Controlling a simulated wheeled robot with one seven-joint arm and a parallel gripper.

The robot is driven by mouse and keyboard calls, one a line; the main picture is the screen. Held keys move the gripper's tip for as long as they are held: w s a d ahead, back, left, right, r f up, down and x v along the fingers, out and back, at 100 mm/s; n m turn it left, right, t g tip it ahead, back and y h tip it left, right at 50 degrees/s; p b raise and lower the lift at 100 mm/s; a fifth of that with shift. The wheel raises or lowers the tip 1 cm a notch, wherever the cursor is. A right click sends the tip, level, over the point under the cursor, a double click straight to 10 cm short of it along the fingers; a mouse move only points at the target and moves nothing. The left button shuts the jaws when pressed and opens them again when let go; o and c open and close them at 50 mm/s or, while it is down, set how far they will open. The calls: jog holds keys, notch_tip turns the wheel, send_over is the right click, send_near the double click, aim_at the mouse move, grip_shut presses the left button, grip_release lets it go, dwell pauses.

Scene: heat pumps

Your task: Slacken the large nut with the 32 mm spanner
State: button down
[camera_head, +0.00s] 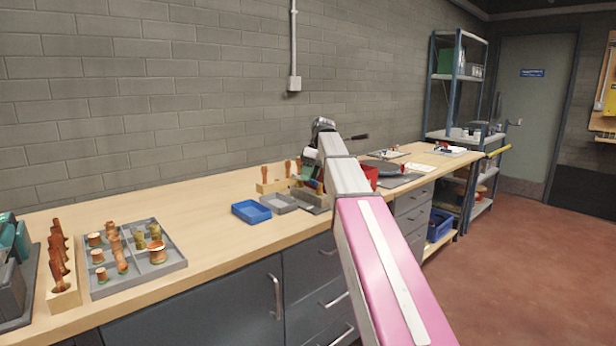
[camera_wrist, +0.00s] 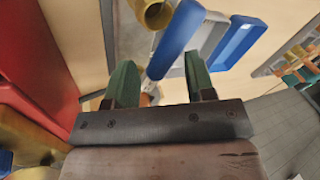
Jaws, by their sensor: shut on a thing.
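In the wrist view, my gripper (camera_wrist: 160,85) shows two green fingertips pointing up the picture. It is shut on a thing. A blue rod-shaped handle (camera_wrist: 175,40) runs between the fingertips, with a grey collar and an orange end near the palm. I cannot tell from its shape whether it is the 32 mm spanner. In the head view my arm reaches over the bench and hides most of the gripper's spot. The large nut cannot be made out in either view.
On the bench (camera_head: 215,240) are a blue tray (camera_head: 251,211), a grey tray (camera_head: 278,203) and a compartment tray (camera_head: 180,262) of copper fittings. A wooden rack (camera_head: 62,297) stands at the left. Red (camera_wrist: 35,45) and yellow (camera_wrist: 25,130) surfaces are close beside my gripper.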

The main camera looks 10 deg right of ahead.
jog(key=w+d+n+t+h, duration=0.2)
jog(key=w+d+n+h, duration=0.1)
jog(key=d+n, duration=0.4)
jog(key=shift+w+n+h, duration=0.3)
jog(key=shift+w+n, duration=0.4)
jog(key=shift+w, duration=0.15)
jog(key=shift+s+d+f, duration=0.25)
jog(key=shift+s+d, duration=0.05)
jog(key=shift+s, duration=0.75)
jog(key=shift+s+d+f, duration=0.3)
jog(key=shift+s+d, duration=0.05)
jog(key=shift+s, duration=0.7)
jog(key=shift+s+d+f, duration=0.25)
jog(key=shift+s+d, duration=0.05)
jog(key=shift+s, duration=0.75)
jog(key=shift+w+r, duration=0.2)
jog(key=shift+r, duration=0.05)
notch_tip(320, 180, up, 12)
jog(key=shift+w+a, duration=0.2)
jog(key=shift+w, duration=0.1)
